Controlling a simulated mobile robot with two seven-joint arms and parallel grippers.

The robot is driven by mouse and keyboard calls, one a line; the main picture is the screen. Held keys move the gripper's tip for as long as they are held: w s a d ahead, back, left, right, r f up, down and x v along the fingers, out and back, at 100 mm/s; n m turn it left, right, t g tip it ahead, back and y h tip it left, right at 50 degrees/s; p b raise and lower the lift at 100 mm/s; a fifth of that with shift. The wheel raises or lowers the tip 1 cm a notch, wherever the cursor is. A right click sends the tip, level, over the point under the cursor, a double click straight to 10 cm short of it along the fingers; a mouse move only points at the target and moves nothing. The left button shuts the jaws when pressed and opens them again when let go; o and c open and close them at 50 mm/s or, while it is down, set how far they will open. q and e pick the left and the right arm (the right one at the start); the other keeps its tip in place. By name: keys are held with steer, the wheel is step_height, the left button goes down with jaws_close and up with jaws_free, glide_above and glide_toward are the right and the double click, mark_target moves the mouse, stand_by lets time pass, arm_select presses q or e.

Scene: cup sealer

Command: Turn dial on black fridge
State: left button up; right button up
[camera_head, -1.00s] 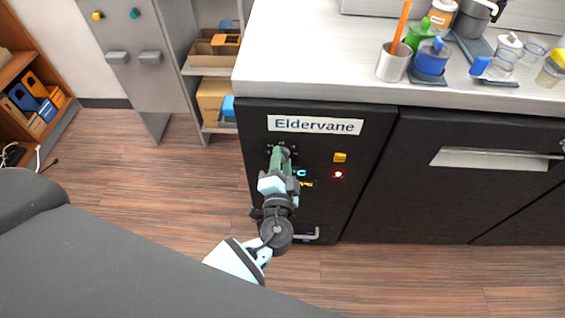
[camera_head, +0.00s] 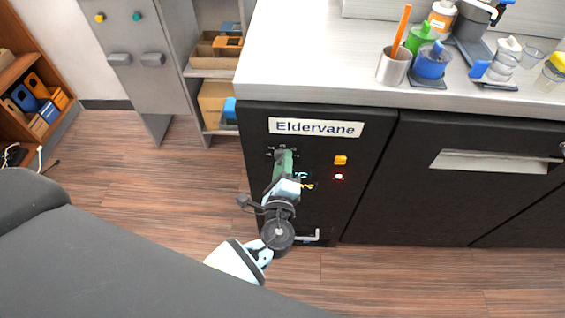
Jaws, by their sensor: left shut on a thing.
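The black fridge (camera_head: 355,209) stands under the counter with a white "Eldervane" label near its top. The dial, at the upper left of its front, is mostly hidden behind my left gripper; small white marks show around its place. My left gripper (camera_head: 284,162), with green fingers, is at the dial and shut on it. An orange button (camera_head: 340,160) and a lit red light (camera_head: 339,176) sit to the right of the gripper. A small display with blue and yellow signs is partly covered by the gripper. My right gripper is not in view.
A grey-white countertop (camera_head: 310,60) juts out above the fridge, with cups, bottles and an orange stick on it. A grey cabinet and shelf (camera_head: 215,72) with boxes stand to the left. The wooden floor (camera_head: 130,170) there is clear.

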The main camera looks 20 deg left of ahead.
arm_select(q)
steer(key=shift+a+m+p, duration=0.15)
steer(key=shift+m+p, duration=2.4)
steer(key=shift+m, duration=4.75)
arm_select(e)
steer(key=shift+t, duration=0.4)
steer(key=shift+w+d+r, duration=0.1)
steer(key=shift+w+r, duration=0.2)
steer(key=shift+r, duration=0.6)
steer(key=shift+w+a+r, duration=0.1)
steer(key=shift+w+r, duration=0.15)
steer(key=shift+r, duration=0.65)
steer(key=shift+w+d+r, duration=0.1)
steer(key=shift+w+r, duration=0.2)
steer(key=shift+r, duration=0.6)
arm_select(q)
steer(key=shift+f, duration=0.1)
steer(key=o, duration=0.8)
steer(key=shift+o, duration=1)
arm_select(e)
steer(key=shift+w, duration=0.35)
arm_select(q)
steer(key=shift+s, duration=0.1)
